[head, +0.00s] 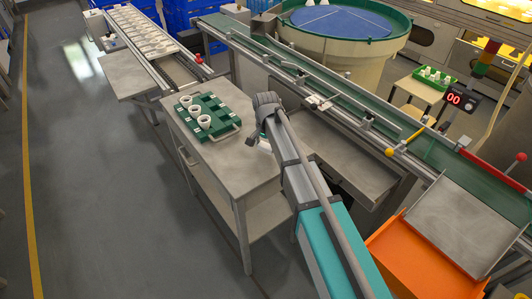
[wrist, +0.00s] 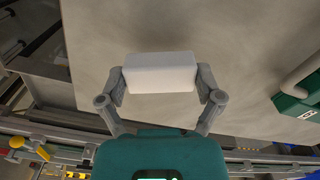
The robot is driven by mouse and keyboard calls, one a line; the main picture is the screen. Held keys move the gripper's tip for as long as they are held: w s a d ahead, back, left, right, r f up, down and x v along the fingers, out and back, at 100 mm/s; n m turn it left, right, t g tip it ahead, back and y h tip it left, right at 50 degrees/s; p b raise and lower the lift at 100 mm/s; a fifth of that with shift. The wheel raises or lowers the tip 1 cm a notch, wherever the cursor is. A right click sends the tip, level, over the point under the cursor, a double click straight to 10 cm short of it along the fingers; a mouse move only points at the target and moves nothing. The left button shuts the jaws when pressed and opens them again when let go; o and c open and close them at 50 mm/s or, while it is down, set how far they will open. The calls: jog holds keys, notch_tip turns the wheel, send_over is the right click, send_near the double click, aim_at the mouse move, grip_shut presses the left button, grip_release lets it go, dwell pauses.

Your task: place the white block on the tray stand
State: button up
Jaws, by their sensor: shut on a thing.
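My gripper (wrist: 161,80) is shut on the white block (wrist: 160,66), with one finger at each end of it. In the head view my gripper (head: 257,140) is over the right part of the grey metal-topped tray stand (head: 226,158), and only a small bit of the white block (head: 264,146) shows below it. The stand's bare top (wrist: 225,40) fills the background in the wrist view. I cannot tell whether the block touches the top or hangs just above it.
A green tray (head: 222,129) with several white cups sits on the stand, left of my gripper; its corner (wrist: 298,104) shows at the wrist view's right. A conveyor (head: 335,100) runs behind the stand. The stand's front top is bare.

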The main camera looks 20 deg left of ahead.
aim_at(266, 146)
jog(key=shift+f+b, duration=0.7)
jog(key=shift+f, duration=0.35)
jog(key=shift+f, duration=0.1)
jog(key=o, duration=0.8)
jog(key=shift+o, duration=0.2)
jog(key=shift+r, duration=0.2)
notch_tip(266, 146, up, 12)
jog(key=p, duration=1.2)
